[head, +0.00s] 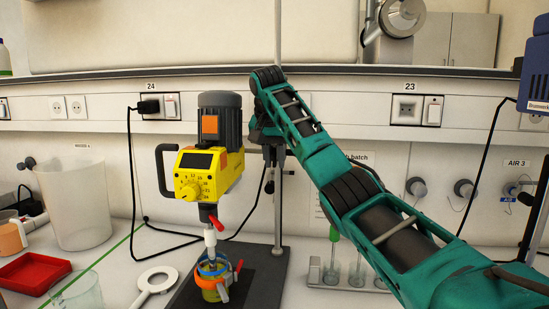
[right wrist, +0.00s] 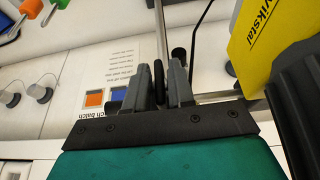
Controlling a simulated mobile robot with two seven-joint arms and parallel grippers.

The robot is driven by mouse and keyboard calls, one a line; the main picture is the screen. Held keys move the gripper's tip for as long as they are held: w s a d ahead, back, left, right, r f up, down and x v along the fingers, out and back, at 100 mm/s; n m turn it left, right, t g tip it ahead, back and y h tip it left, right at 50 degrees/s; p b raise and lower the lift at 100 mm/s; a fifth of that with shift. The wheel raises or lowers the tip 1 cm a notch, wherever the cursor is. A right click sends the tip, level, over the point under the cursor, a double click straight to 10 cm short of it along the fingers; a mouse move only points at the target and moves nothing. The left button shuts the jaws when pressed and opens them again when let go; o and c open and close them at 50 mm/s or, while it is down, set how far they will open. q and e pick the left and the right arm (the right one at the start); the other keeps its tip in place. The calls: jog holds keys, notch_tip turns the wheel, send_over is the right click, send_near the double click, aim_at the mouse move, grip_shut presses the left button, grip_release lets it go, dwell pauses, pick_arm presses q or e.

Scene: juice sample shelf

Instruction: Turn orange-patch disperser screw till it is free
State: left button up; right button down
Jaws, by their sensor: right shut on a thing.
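The yellow disperser (head: 203,172) with a dark motor carries an orange patch (head: 210,125) and hangs on a stand rod (head: 278,215). Its shaft reaches down to a vessel with a blue rim (head: 211,266). My right gripper (head: 270,178) is behind and right of the disperser, close to the rod, with its fingers down. In the right wrist view its fingers are shut on a black screw knob (right wrist: 158,83), seen edge-on beside the rod. The screw's thread is hidden. The disperser's yellow side (right wrist: 268,40) also shows there. My left gripper is not in view.
A white magnifier-shaped ring (head: 157,278), a red tray (head: 34,272) and a clear beaker (head: 76,205) stand to the left. A glassware rack (head: 350,278) is right of the stand. A black cable (head: 132,165) hangs left of the disperser.

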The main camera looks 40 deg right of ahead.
aim_at(274, 147)
jog(key=c, duration=1.1)
grip_release()
jog(key=shift+o, duration=0.2)
jog(key=shift+v, duration=2.35)
jog(key=v, duration=0.8)
